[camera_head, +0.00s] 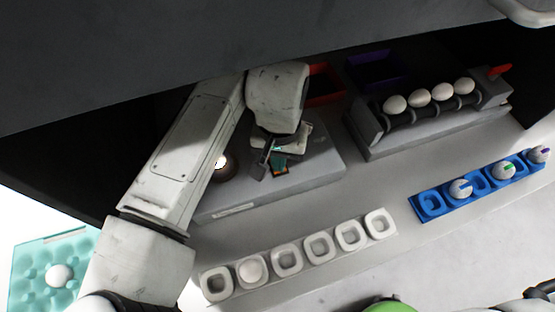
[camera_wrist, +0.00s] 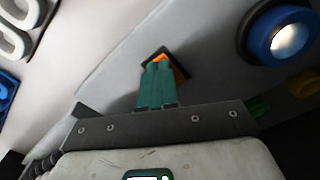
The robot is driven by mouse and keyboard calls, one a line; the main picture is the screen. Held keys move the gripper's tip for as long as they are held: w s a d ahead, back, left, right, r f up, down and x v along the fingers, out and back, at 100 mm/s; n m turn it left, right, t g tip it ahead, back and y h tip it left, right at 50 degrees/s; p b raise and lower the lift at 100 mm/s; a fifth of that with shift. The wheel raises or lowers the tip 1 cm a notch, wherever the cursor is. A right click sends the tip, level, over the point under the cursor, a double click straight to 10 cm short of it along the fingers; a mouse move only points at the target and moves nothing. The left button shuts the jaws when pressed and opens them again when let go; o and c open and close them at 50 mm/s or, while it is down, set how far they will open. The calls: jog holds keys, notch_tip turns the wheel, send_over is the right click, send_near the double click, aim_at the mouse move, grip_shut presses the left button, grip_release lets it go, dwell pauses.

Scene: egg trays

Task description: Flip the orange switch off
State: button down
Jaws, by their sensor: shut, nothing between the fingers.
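The orange switch (camera_wrist: 179,71) shows in the wrist view, set in a dark square frame on a light grey panel. Its upper and right parts show; my fingers cover the rest. My gripper (camera_wrist: 158,66) has its green fingers pressed together with nothing between them. Their tips overlap the switch in this view; I cannot tell whether they touch it. In the head view my gripper (camera_head: 279,168) is low over the grey box (camera_head: 318,160), and the switch cannot be made out clearly there.
A round lit lamp (camera_wrist: 290,40) with a blue ring sits right of the switch. A roller stand (camera_head: 375,142) with several eggs is at the right. A white egg tray (camera_head: 268,264) and a blue egg tray (camera_head: 415,207) lie in front. A teal tray (camera_head: 30,255) is at the left.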

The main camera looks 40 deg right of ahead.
jog(key=shift+f, duration=0.15)
jog(key=shift+r+p, duration=3.1)
jog(key=shift+r, duration=0.45)
